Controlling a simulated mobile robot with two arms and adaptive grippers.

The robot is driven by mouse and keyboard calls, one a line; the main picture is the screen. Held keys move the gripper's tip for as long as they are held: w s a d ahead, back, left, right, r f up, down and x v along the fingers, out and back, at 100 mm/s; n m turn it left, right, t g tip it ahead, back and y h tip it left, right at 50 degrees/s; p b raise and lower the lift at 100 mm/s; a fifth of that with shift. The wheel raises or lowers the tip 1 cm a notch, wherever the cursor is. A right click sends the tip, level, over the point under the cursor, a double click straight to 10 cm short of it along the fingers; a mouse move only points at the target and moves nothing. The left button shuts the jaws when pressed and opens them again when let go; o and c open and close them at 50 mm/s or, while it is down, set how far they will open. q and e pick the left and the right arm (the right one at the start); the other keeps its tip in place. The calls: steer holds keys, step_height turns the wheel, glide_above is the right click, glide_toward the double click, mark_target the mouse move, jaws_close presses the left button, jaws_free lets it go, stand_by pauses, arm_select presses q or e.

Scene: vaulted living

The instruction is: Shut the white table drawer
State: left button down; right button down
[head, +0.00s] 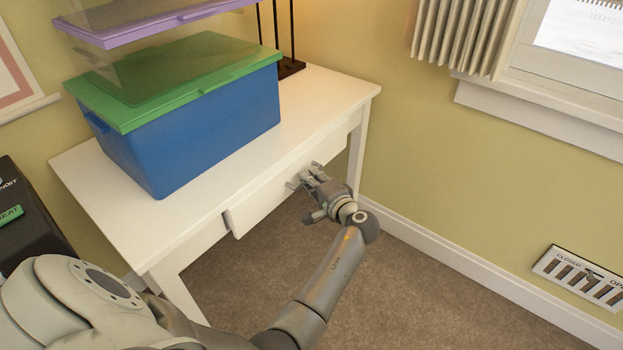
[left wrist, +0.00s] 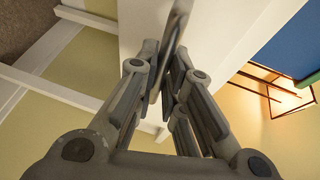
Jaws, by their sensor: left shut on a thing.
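The white table (head: 203,205) stands against the wall. Its white drawer (head: 262,204) juts out a little from the front, with its left end standing proud of the table's apron. My left gripper (head: 308,178) is at the right part of the drawer front. In the left wrist view, my left gripper (left wrist: 168,75) has its fingers shut around a grey bar handle (left wrist: 175,32) on the white drawer front. The fingers hide part of the handle. My right gripper is not in view.
A blue bin with a green lid (head: 190,130) stands on the table, with a clear, purple-rimmed container (head: 150,25) above it. A dark box (head: 30,215) is at the left. Carpet (head: 410,300) is clear below; a wall vent (head: 580,275) is at right.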

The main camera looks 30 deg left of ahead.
arm_select(q)
steer(key=shift+a+r, duration=0.1)
steer(key=shift+a, duration=1.15)
steer(key=c, duration=1.5)
jaws_free()
steer(key=shift+w+a, duration=0.1)
